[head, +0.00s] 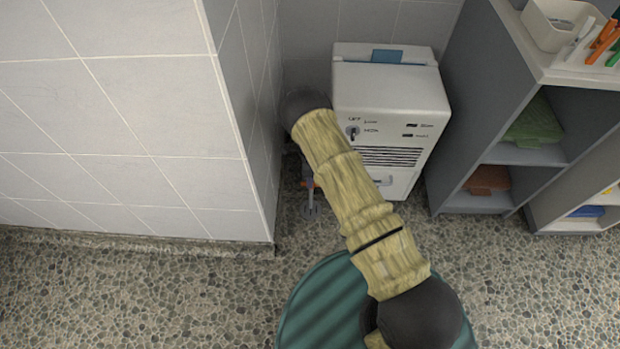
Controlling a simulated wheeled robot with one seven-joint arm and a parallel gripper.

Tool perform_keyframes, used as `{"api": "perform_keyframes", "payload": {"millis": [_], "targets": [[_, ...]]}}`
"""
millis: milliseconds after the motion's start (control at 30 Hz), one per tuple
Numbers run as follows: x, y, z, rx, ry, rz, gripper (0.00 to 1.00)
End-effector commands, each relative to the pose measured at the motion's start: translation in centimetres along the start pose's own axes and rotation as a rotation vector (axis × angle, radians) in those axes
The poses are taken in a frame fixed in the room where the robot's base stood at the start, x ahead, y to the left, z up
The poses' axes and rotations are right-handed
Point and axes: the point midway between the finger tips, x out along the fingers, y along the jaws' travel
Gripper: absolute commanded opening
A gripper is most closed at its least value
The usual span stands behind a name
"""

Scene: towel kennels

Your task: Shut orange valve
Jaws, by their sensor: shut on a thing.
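My gripper (304,178) is below that joint, small and mostly hidden by my arm. It is shut on the orange valve. How far the valve is turned cannot be made out.
The white appliance (410,100) with knobs and a vent stands right of the gap. The tiled wall corner (245,130) is close on the left. A grey shelf unit (490,90) with folded towels and a white bin (555,25) stands right. Pebbled floor (130,290) is clear at front left.

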Motion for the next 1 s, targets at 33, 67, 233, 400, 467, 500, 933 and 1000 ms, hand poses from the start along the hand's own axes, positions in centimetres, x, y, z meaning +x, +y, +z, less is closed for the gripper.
{"api": "perform_keyframes", "payload": {"millis": [33,67,233,400,467,500,933,1000], "targets": [[0.0,-0.1,-0.3,0.006,0.003,-0.001,0.0],[-0.1,-0.1,-0.3,0.006,0.003,-0.001,0.0],[-0.1,-0.1,-0.3,0.006,0.003,-0.001,0.0],[0.0,-0.1,-0.3,0.005,0.003,-0.001,0.36],[0.0,-0.1,-0.2,0.004,0.002,-0.001,0.36],[0.0,-0.1,-0.2,0.004,0.002,-0.001,0.36],[-2.3,-0.1,-0.1,0.002,0.0,-0.003,0.36],[-3.6,0.0,-0.1,0.002,0.0,-0.002,0.36]]}}
